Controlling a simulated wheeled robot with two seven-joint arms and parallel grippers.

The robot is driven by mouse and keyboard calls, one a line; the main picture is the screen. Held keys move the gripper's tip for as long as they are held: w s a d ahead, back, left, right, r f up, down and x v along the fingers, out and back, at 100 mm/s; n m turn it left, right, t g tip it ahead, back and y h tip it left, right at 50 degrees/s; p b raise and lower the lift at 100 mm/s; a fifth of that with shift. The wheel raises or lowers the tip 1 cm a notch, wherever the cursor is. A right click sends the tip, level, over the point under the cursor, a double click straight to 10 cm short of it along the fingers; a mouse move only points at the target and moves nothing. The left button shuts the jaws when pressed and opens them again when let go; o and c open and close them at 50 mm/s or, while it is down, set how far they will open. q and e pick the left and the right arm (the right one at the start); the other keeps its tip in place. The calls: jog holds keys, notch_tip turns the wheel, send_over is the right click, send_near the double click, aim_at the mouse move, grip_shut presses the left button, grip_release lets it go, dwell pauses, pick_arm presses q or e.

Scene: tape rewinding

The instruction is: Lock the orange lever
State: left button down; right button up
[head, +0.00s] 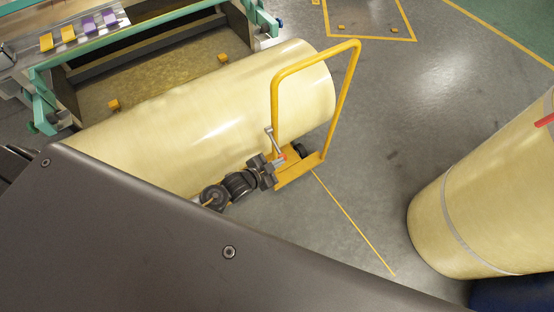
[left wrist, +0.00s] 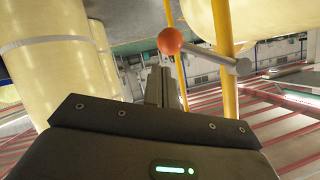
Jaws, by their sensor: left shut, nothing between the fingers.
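The orange lever shows in the left wrist view as an orange ball knob (left wrist: 170,41) on a grey metal rod (left wrist: 215,57), beside a yellow post. In the head view the lever's grey rod (head: 273,142) stands at the near side of the yellow cart (head: 290,172). My left gripper (head: 279,163) is right by the lever, low over the cart's base. In the left wrist view its shut fingers (left wrist: 158,80) point up just below the orange knob. Nothing shows between them. Whether they touch the knob is unclear. My right gripper is not in view.
A large cream roll (head: 215,105) lies behind my left arm, against the cart. Another large roll (head: 490,205) stands at the right. A green-framed machine (head: 150,35) is at the upper left. Grey floor (head: 375,150) is clear between the cart and the right roll.

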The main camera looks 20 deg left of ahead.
pick_arm(q)
jog(key=d+r+v, duration=0.1)
jog(key=v, duration=1)
jog(key=shift+s+r, duration=0.15)
jog(key=shift+r, duration=0.05)
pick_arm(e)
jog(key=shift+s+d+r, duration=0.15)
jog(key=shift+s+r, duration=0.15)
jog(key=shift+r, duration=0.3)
